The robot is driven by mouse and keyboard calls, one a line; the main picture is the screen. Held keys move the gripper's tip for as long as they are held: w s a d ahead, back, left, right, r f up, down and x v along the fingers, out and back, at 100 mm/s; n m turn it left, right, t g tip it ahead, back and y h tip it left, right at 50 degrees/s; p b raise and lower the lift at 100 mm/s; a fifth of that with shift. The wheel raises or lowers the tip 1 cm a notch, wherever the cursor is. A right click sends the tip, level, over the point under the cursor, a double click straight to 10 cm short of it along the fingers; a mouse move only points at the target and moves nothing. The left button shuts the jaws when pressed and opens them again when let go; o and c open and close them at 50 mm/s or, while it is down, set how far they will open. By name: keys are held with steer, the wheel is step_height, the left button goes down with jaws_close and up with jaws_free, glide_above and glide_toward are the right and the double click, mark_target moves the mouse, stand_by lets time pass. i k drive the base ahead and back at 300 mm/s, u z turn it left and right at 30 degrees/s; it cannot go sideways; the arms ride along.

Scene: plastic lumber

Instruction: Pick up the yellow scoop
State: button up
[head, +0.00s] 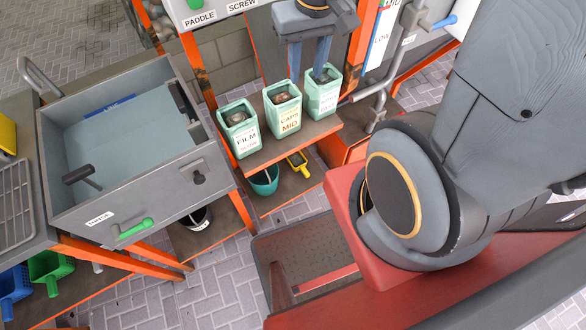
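The yellow scoop (299,163) appears as a small yellow piece on the low shelf under the container ledge, right of a teal bucket (265,180). Part of it is hidden by the ledge above. My gripper (309,68) is at the top centre, pointing down, with its two fingers apart and a gap between them. Its fingertips are by the middle and right green containers, above and behind the scoop in the picture. Nothing shows between the fingers. I cannot tell whether they touch the containers.
Three pale green labelled containers (283,112) stand on the ledge (288,139). A grey open basin (125,130) is at left. A blue scoop (14,285) and a green scoop (50,268) are at lower left. Orange posts flank the ledge. Paved floor shows below.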

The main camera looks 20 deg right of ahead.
mark_target(297, 160)
steer(key=u, duration=0.6)
steer(key=k, duration=0.65)
steer(key=u, duration=0.4)
steer(key=k, duration=1.25)
steer(key=z, duration=0.65)
